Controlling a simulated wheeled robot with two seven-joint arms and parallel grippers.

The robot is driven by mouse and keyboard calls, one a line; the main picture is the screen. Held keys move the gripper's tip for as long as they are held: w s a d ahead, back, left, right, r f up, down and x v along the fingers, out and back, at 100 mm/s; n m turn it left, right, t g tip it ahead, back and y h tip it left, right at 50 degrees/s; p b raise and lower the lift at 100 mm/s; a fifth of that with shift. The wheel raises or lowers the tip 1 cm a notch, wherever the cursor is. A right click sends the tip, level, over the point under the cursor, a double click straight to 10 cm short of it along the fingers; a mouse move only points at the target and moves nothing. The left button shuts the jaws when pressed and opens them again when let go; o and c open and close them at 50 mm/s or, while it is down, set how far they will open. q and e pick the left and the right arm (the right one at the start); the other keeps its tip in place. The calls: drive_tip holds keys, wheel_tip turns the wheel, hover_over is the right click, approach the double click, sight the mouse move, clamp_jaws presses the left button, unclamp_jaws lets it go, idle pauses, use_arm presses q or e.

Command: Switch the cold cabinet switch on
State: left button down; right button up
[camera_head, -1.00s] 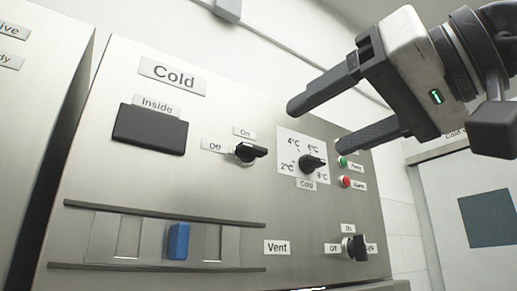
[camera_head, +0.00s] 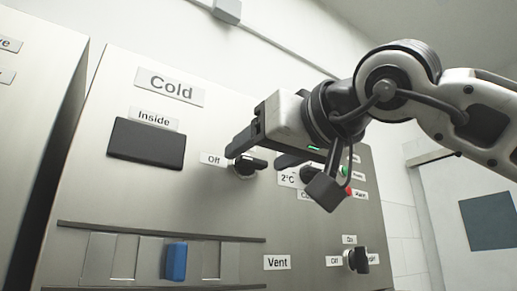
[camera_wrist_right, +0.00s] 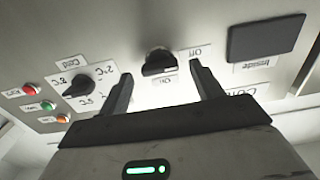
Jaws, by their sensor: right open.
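The cold cabinet switch (camera_head: 245,170) is a black rotary knob on the steel panel under the Cold sign (camera_head: 170,86). Its Off label (camera_head: 212,159) is to its left; the On label is hidden behind my gripper in the head view but shows in the wrist view (camera_wrist_right: 168,81). My right gripper (camera_head: 256,157) is open and empty, in front of the panel at the knob. In the right wrist view, the knob (camera_wrist_right: 159,63) sits between and just beyond the two fingertips (camera_wrist_right: 161,70). I cannot tell whether they touch it. My left gripper is not in view.
Right of the switch is a temperature dial (camera_wrist_right: 78,87), partly hidden in the head view, with indicator lights (camera_wrist_right: 46,105) beside it. A dark Inside display (camera_head: 147,143) is left. Below are a blue slider (camera_head: 176,261) and a Vent switch (camera_head: 357,259).

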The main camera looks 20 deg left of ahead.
drive_tip(key=shift+w+a, duration=0.3)
drive_tip(key=shift+a, duration=0.05)
drive_tip(key=shift+w+a, duration=0.2)
drive_tip(key=shift+a, duration=0.05)
drive_tip(key=c, duration=1)
